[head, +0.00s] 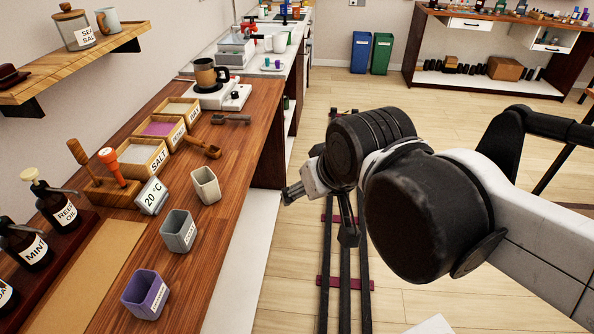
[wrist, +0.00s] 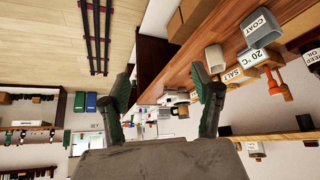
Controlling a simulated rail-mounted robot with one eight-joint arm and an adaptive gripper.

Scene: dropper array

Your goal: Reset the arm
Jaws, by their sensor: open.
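My gripper (wrist: 162,88) is open and empty, with its two dark fingers spread apart in the wrist view. In the head view my arm reaches in from the right. My gripper (head: 318,214) hangs over the floor, to the right of the wooden counter (head: 232,135), and touches nothing. My arm's dark joints hide part of the gripper. The wrist view is turned upside down, with the counter at upper right and the floor at upper left.
On the counter stand a purple cup (head: 146,295), a grey cup (head: 178,231), a pale cup (head: 206,186), a thermometer display (head: 152,196), labelled boxes (head: 144,158) and a mug (head: 209,74) on a white device. Dark rails (head: 334,290) run along the open floor.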

